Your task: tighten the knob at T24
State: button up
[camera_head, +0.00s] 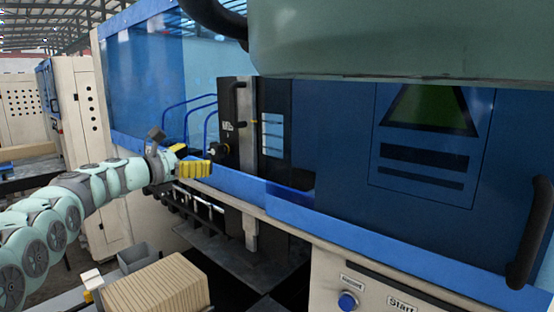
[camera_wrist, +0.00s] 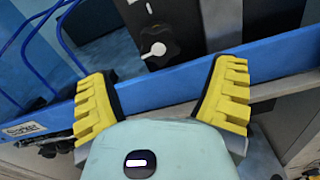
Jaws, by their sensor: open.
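A black lobed knob (camera_wrist: 153,45) with a white pointer is mounted on a dark panel in the wrist view, near the top middle. In the head view a small dark knob (camera_head: 218,149) shows on the black block inside the blue machine. I cannot read a T24 label. My gripper (camera_head: 194,160) has yellow ridged fingers and is spread wide and empty in the wrist view (camera_wrist: 160,78). It points towards the knob, with the knob between and beyond the fingertips, apart from them.
A blue rail (camera_head: 240,182) runs across the machine opening just below the knob. Blue cables (camera_wrist: 35,45) hang at left in the wrist view. A stack of brown cardboard (camera_head: 155,287) sits low in front. A blue door (camera_head: 420,150) with a black handle stands at right.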

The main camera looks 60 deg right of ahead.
jog(key=a, duration=0.7)
jog(key=shift+w, duration=0.4)
